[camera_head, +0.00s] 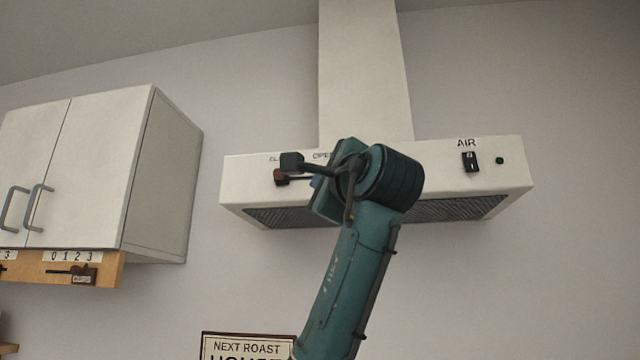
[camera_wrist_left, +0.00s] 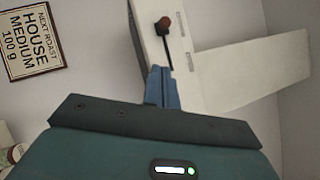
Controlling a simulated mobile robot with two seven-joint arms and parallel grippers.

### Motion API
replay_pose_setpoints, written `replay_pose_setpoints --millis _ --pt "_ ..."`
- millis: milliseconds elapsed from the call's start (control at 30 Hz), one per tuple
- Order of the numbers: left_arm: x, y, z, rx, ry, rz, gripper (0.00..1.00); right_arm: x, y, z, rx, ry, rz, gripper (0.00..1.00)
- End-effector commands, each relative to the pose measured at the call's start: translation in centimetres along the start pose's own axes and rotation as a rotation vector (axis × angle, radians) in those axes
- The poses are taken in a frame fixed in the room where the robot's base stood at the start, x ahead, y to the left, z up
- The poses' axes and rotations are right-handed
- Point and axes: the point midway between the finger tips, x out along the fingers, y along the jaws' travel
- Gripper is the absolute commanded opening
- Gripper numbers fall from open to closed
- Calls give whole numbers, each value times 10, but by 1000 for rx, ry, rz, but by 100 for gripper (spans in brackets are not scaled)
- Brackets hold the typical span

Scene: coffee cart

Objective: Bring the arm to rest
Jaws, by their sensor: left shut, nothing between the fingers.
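My left arm, teal, rises from the bottom of the head view to the front of the white range hood (camera_head: 440,165). My left gripper (camera_head: 316,182) is mostly hidden behind its own wrist there; only a bit of blue finger shows. In the left wrist view its blue fingers (camera_wrist_left: 160,72) are together and empty, pointing at the hood (camera_wrist_left: 240,70). A red knob (camera_wrist_left: 163,24) stands at one end of a dark slot there, apart from the fingertips. The knob (camera_head: 281,178) also shows left of the gripper in the head view. My right gripper is out of view.
A white wall cabinet (camera_head: 165,180) hangs at the left, above a wooden rail (camera_head: 110,270) with number labels and a small slider. A framed "NEXT ROAST" sign (camera_head: 247,347) is below.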

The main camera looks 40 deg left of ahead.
Motion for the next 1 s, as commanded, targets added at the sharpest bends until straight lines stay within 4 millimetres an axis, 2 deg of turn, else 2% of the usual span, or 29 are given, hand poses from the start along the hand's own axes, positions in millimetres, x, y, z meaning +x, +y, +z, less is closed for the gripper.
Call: replay_pose_setpoints --millis 333,467,567,667,700,800,867,900,967,1000 --pt "0 0 0 0 1 0 0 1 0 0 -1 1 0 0" --pt "0 7 -22 2 30 -10 0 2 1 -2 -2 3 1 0" --pt "-1 25 -68 -1 102 -31 0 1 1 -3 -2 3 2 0" --pt "-9 55 -133 -21 214 -52 0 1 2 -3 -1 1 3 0" --pt "-14 70 -160 -34 265 -58 0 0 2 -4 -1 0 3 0" --pt "-32 112 -221 -77 395 -54 0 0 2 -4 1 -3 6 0" --pt "-46 141 -255 -107 473 -40 0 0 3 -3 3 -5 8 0" --pt "-56 161 -275 -129 525 -27 0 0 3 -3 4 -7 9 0" --pt "-74 193 -304 -166 603 2 0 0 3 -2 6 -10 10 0" --pt "-86 215 -322 -192 654 26 0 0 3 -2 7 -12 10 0"
